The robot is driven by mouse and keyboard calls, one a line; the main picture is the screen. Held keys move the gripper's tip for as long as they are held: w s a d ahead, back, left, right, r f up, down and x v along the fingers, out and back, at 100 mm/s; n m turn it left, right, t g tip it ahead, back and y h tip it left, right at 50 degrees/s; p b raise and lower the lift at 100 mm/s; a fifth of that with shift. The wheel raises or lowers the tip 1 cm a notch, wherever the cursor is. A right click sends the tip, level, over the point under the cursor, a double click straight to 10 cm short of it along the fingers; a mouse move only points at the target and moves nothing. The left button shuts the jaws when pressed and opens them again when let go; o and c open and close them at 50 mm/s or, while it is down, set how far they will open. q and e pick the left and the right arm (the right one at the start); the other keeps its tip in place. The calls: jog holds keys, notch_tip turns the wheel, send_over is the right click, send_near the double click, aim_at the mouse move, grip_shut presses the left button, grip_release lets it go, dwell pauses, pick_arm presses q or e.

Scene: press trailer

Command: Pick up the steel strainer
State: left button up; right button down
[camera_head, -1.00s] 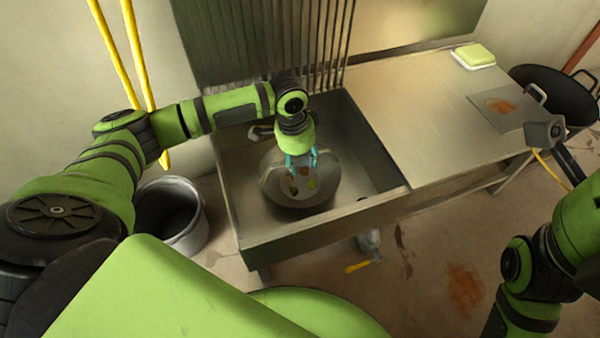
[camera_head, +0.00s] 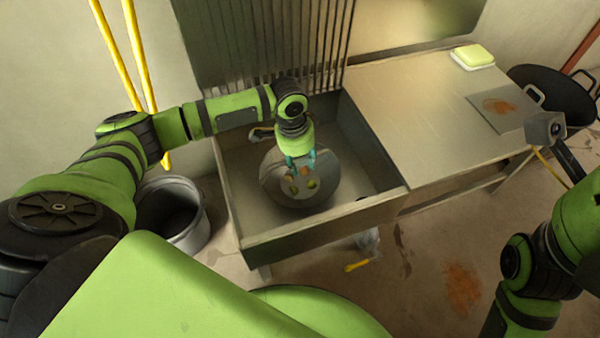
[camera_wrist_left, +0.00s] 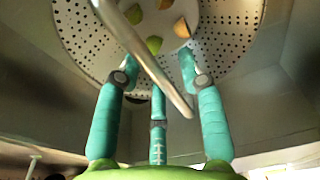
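The steel strainer (camera_head: 328,190) is a round, perforated bowl in the sink basin, with several orange and green food scraps in it. In the left wrist view, its holed surface (camera_wrist_left: 232,30) fills the top, and a thin steel bar, probably its handle, slants between and in front of my fingers. My left gripper (camera_head: 301,161) points down over the strainer. Its teal fingers (camera_wrist_left: 155,75) are spread apart and not visibly closed on anything. I cannot tell whether they touch the bar. My right arm shows at the right edge, but its gripper is out of view.
The sink's front wall (camera_head: 320,225) and sides surround the strainer. A steel counter (camera_head: 420,110) extends right, bearing a yellow-green sponge (camera_head: 474,55) and a stained board (camera_head: 496,107). A black wok (camera_head: 560,88) is beyond. A grey pot (camera_head: 185,238) stands left of the sink.

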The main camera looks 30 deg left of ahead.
pick_arm(q)
grip_shut()
